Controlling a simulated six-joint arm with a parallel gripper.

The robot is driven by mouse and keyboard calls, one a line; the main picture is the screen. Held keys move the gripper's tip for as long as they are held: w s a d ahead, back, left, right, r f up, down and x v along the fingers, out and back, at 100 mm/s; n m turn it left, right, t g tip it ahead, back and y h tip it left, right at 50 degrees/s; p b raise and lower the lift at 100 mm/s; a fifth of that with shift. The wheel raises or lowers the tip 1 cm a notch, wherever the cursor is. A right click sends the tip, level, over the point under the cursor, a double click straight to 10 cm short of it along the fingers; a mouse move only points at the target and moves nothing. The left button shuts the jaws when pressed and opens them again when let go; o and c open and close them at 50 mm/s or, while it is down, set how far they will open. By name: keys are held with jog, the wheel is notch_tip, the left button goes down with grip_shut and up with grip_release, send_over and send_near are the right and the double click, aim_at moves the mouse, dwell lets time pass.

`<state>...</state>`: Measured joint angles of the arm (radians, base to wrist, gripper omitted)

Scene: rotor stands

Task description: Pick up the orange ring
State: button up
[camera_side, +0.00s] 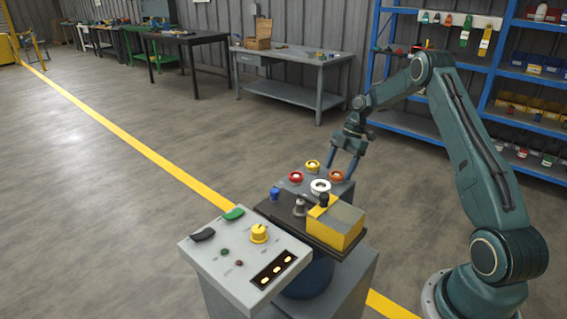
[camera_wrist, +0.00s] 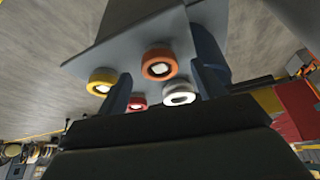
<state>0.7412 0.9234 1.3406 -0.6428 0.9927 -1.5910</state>
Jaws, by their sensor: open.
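The orange ring (camera_side: 336,176) sits on the grey top of a stand at the back right of a cluster of rings, around a pale centre. It also shows in the wrist view (camera_wrist: 158,66), between my two fingers in the picture. My gripper (camera_side: 341,168) is open and points down over the orange ring, with a finger on each side of it in the side view. The jaws are empty. Whether the fingertips touch the ring or stand cannot be told. In the wrist view my gripper (camera_wrist: 163,62) has its fingers apart left and right.
A yellow ring (camera_side: 312,164), a red ring (camera_side: 295,177) and a white ring (camera_side: 320,187) sit close by. A yellow-and-grey block (camera_side: 336,226), a blue knob (camera_side: 275,194) and a control panel (camera_side: 246,257) are in front. Shelves (camera_side: 480,70) stand behind.

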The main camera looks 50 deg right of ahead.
jog(key=shift+a+f, duration=0.15)
jog(key=shift+f, duration=0.3)
jog(key=shift+c, duration=0.5)
jog(key=c, duration=1)
